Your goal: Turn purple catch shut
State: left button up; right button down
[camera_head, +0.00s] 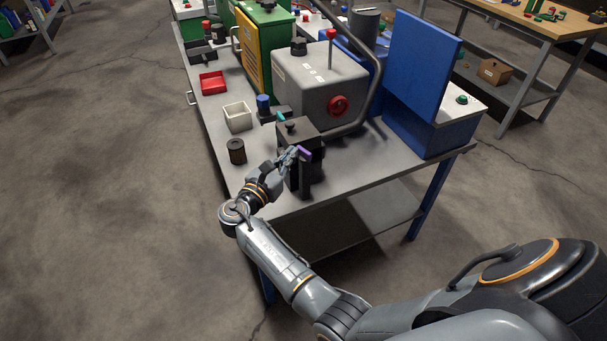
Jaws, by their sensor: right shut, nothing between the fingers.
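The purple catch (304,153) is a small purple piece on the front of a dark box-like block (310,172) at the near edge of the table. My right gripper (294,153) is shut, with nothing between its fingers. Its fingertips are at the left side of the purple catch; I cannot tell whether they touch it. The gripper hides part of the dark block. My left gripper is not in view.
A grey machine (300,88) with a red knob (338,105) stands behind the block. A black cylinder (236,151), a white open container (238,116) and a red tray (212,82) stand to the left. A blue box (430,130) with a raised panel stands right.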

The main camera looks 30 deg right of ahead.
jog(key=m+g, duration=0.1)
jog(key=m+g+h+b, duration=0.1)
jog(key=g, duration=0.1)
jog(key=m+g+b, duration=0.1)
jog(key=shift+w+d+h, duration=0.2)
jog(key=shift+d+h, duration=0.05)
jog(key=shift+h, duration=0.15)
